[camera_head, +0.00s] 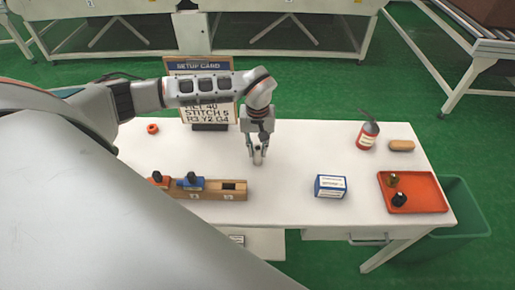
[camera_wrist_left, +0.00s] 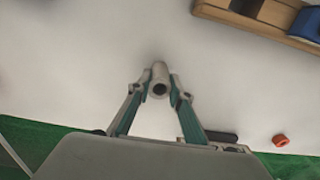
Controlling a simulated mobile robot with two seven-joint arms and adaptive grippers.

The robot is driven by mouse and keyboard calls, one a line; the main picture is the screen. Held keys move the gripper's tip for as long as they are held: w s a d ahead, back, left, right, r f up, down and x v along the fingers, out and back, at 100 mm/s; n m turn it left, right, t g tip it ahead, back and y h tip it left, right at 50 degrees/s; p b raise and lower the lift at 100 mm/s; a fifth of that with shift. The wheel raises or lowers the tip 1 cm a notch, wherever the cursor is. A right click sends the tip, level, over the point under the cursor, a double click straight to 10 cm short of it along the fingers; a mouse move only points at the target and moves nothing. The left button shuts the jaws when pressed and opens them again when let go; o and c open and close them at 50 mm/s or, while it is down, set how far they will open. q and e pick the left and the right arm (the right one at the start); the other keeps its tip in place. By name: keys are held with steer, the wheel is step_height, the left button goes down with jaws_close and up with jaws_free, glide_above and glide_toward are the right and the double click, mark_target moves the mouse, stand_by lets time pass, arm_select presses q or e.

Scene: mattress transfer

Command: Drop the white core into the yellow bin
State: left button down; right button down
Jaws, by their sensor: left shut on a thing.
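My left gripper (camera_head: 258,152) is shut on the white core (camera_wrist_left: 160,72), a small pale hollow tube, over the white table's middle. In the left wrist view the core stands between the fingertips of my left gripper (camera_wrist_left: 160,90), with its dark hole facing the camera. In the head view the fingers partly hide it, and I cannot tell if it touches the table. No yellow bin shows in either view. My right gripper is not in view.
The white table (camera_head: 290,160) holds a wooden block rack (camera_head: 233,195), a blue-white box (camera_head: 330,186), a red bottle (camera_head: 366,137), a brown piece (camera_head: 401,146) and an orange tray (camera_head: 427,190). A setup card (camera_head: 185,67) stands behind. A green bin (camera_head: 468,212) stands right.

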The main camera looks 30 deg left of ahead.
arm_select(q)
steer(key=shift+f, duration=0.1)
steer(key=c, duration=1.8)
jaws_free()
